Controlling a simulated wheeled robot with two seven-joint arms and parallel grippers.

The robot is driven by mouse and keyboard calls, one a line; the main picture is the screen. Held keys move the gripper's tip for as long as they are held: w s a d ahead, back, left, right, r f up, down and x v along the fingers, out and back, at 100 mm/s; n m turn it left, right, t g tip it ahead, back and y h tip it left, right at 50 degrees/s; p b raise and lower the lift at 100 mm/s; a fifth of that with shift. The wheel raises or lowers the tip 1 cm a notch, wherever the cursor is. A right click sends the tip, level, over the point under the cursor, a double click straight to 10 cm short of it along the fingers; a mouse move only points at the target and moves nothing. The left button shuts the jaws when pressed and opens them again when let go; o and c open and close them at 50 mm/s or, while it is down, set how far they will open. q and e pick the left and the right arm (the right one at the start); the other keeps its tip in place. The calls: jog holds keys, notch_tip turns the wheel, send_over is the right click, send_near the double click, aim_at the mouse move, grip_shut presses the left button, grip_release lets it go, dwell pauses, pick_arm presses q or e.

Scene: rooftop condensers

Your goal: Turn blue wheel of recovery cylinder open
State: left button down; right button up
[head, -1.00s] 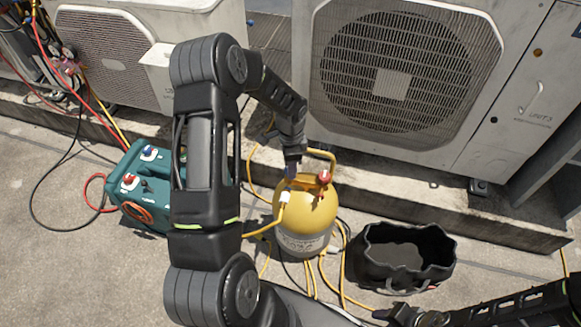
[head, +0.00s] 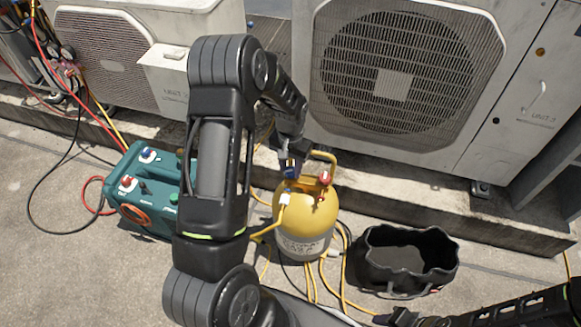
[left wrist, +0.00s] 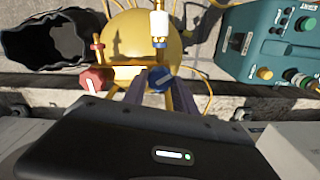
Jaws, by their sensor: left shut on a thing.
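The yellow recovery cylinder (head: 310,220) stands upright on the ground in front of the condensers. Its blue wheel (head: 291,172) is on top at the left, and its red wheel (head: 324,178) at the right. The red wheel (left wrist: 90,81) is apart, to the left. My left gripper (head: 292,160) is shut on the blue wheel from above. My right gripper (head: 405,318) is low at the bottom edge, its fingers unclear.
A teal machine (head: 145,190) with knobs stands left of the cylinder, partly behind my left arm. An open black bag (head: 405,262) stands at its right. Yellow hoses (head: 343,275) lie around the cylinder. The cylinder's yellow handle (head: 325,158) rises close beside my left gripper.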

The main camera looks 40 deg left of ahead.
aim_at(291, 170)
pick_arm(q)
jog(key=n, duration=0.4)
jog(key=shift+n, duration=0.3)
jog(key=n+p, duration=0.1)
jog(key=n, duration=0.4)
jog(key=shift+n, duration=0.3)
jog(key=c, duration=1)
grip_release()
jog(key=shift+r+p, duration=0.1)
jog(key=shift+p, duration=0.2)
notch_tip(291, 170, up, 8)
jog(key=shift+f+p, duration=0.15)
jog(key=shift+p, duration=0.5)
